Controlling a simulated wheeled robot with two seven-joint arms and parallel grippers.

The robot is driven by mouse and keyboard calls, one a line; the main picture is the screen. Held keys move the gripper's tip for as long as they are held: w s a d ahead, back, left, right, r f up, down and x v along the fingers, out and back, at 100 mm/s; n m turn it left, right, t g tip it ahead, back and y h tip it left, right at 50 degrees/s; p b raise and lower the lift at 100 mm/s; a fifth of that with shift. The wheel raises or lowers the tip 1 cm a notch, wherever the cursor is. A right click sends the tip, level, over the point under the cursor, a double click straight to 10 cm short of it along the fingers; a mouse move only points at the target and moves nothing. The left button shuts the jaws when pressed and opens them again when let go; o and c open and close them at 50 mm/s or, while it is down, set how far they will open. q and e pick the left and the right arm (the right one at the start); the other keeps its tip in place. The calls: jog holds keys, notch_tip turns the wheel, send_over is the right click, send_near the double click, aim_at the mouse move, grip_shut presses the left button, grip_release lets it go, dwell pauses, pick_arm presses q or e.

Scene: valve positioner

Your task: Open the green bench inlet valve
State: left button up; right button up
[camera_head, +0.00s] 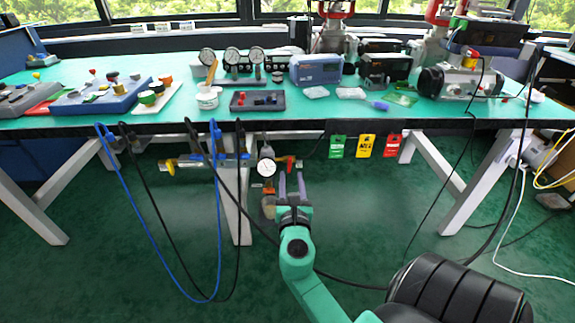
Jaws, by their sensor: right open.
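My right gripper (291,181) is below the front edge of the bench, with its two grey fingers apart and pointing toward the piping. A small red-orange handle (289,159) is just beyond the fingertips; I cannot tell whether they touch it. A round white pressure gauge (266,167) is just left of the fingers. My left gripper is not in view.
Blue hose (219,240) and black hoses hang in loops left of my right arm. Green, yellow and red tags (366,146) hang from the bench edge to the right. The teal bench top (330,108) carries gauges, trays and instruments. Open floor lies right of the gripper.

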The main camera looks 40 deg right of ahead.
aim_at(290, 164)
jog(key=x, duration=0.6)
jog(key=shift+w+d, duration=0.1)
jog(key=shift+c, duration=0.3)
grip_shut()
